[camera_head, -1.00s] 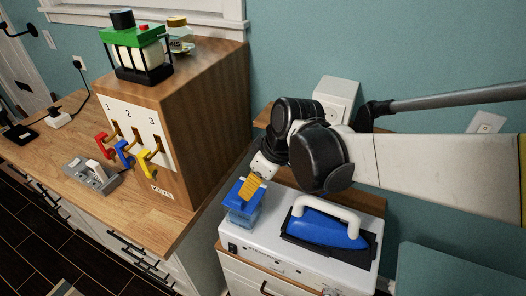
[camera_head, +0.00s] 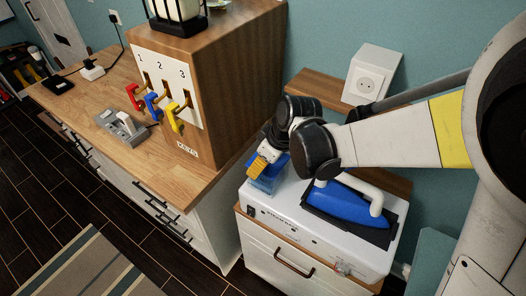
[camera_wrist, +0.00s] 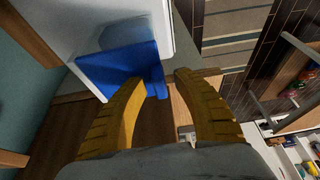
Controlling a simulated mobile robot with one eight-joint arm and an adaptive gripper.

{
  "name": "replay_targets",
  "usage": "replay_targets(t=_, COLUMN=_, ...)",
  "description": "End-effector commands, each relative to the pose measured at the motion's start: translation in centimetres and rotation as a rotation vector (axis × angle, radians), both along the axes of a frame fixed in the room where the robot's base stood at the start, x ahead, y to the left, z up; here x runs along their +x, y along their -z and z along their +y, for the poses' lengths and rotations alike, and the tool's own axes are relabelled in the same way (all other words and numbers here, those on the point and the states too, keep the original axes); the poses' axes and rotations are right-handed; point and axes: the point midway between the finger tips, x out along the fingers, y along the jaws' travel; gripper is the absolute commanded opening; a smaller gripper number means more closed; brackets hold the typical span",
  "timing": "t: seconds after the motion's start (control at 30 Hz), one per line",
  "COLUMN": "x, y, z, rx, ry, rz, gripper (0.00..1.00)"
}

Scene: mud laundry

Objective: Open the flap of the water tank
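The blue water tank (camera_head: 266,184) sits at the left end of the white steam iron station (camera_head: 290,222). Its flat blue flap (camera_wrist: 118,66) shows in the wrist view, with a small tab at the edge near my left finger. My gripper (camera_wrist: 160,77) has yellow fingers, open with a clear gap and nothing between them. In the head view my gripper (camera_head: 256,166) is at the tank's upper left side. The left fingertip is close to the flap's edge; I cannot tell if it touches. My gripper partly hides the tank in the head view, so the flap's angle is unclear.
A blue iron (camera_head: 345,205) with a white handle rests right of the tank. A wooden key box (camera_head: 225,80) with coloured hooks stands on the counter (camera_head: 185,165) to the left. Floor is free in front.

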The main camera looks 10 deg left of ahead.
Motion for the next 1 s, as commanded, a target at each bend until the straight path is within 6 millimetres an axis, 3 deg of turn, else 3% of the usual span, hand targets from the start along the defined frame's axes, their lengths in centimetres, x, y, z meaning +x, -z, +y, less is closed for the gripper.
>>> replay_targets(t=0.17, x=-0.01, y=-0.04, z=0.0, rx=0.0, ry=0.0, rz=0.0, gripper=0.35)
replay_targets(t=0.27, x=0.0, y=-0.05, z=-0.01, rx=0.0, ry=0.0, rz=0.0, gripper=0.04)
replay_targets(t=0.3, x=0.0, y=-0.05, z=-0.01, rx=0.0, ry=0.0, rz=0.0, gripper=0.0)
replay_targets(t=1.0, x=0.21, y=-0.61, z=-0.08, rx=0.02, ry=0.001, rz=0.048, gripper=0.0)
